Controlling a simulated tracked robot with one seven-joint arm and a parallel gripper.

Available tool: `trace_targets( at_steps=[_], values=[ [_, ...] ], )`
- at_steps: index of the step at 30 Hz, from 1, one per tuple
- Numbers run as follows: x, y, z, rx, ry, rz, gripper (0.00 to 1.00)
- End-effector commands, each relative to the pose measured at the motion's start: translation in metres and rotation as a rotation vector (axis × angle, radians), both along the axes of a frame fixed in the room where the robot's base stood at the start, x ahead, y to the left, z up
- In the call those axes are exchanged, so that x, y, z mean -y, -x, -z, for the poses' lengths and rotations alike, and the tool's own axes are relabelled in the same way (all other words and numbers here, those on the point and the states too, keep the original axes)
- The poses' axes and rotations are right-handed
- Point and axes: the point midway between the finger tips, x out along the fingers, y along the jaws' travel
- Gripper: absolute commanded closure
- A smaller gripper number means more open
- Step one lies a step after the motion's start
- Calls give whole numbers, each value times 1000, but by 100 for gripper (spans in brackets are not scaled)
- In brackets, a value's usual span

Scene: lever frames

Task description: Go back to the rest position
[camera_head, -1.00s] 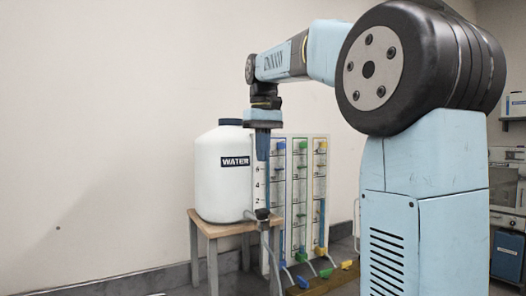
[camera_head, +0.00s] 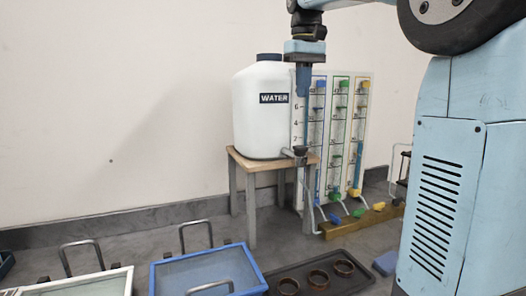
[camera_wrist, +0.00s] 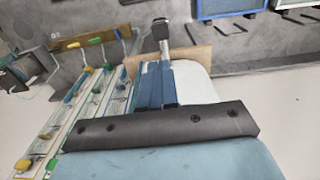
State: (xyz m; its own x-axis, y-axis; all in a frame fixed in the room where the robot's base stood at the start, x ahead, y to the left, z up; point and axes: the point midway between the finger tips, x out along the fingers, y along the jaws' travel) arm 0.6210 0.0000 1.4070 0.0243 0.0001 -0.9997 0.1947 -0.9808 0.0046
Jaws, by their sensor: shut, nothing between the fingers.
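My gripper (camera_head: 303,95) hangs point down from the arm, with its blue fingers together and nothing held. In the head view it overlaps the right edge of the white water tank (camera_head: 258,125); the depth gap between them is unclear. The wrist view shows the shut fingers (camera_wrist: 156,86) near the middle. The tank stands upright on a wooden stool (camera_head: 240,162), with a dark tap (camera_head: 299,151) at its lower right. The tank (camera_wrist: 193,80) and tap (camera_wrist: 160,28) also show in the wrist view.
A board with blue, green and yellow marked tubes (camera_head: 328,130) stands right of the tank. Colored levers (camera_head: 357,212) lie at its foot. A blue tray (camera_head: 190,272), a white-rimmed tray (camera_head: 70,285) and a dark tray with rings (camera_head: 290,268) lie in front. The wall at left is bare.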

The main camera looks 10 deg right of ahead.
Motion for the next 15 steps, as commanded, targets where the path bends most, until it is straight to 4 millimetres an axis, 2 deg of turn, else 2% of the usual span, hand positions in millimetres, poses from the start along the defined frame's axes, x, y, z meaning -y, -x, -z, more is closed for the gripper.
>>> trace_targets(
  at_steps=[4, 7, 15],
  values=[
    [0, 13, 6, 23, -1, 10, 100],
    [1, 32, 17, 59, -3, 24, 100],
    [1, 94, 66, 182, -13, 76, 100]
  ],
)
